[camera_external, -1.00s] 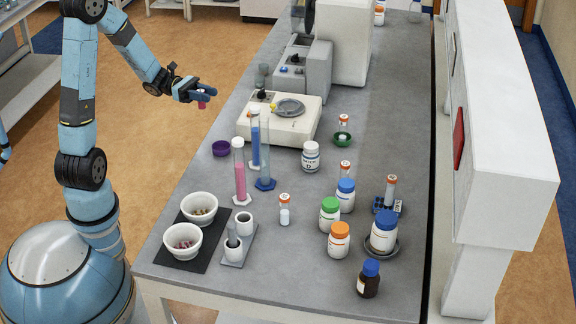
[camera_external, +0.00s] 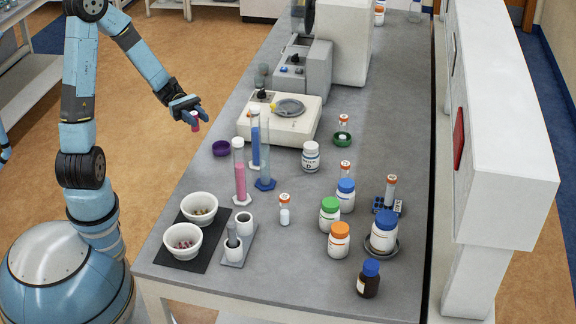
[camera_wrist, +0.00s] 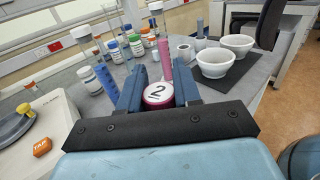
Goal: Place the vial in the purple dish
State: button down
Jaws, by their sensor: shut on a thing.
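My gripper (camera_external: 193,115) is shut on a small pink vial (camera_external: 195,126) and holds it in the air, left of the bench's edge in the outside view. In the wrist view the vial (camera_wrist: 158,100) sits between the fingertips (camera_wrist: 158,88); its pale, pink-rimmed top bears a "2". The purple dish (camera_external: 221,148) stands on the bench near its left edge, below and right of the vial in the outside view, apart from it. I cannot make out the dish in the wrist view.
A white balance (camera_external: 280,122) stands behind the dish. Tall pink (camera_external: 240,175) and blue (camera_external: 255,145) cylinders stand right of and in front of it. White bowls (camera_external: 182,243) sit on a dark mat at the front left. Bottles and orange-capped vials stand farther right.

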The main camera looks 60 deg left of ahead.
jog(key=w+f, duration=0.4)
jog(key=w, duration=0.1)
jog(key=w+f, duration=0.2)
jog(key=shift+w+d+f, duration=0.25)
jog(key=shift+d+f, duration=0.1)
jog(key=shift+f, duration=0.05)
jog(key=shift+w+d+f, duration=0.1)
jog(key=shift+w+f, duration=0.15)
jog(key=shift+f, duration=1.6)
jog(key=c, duration=0.8)
grip_release()
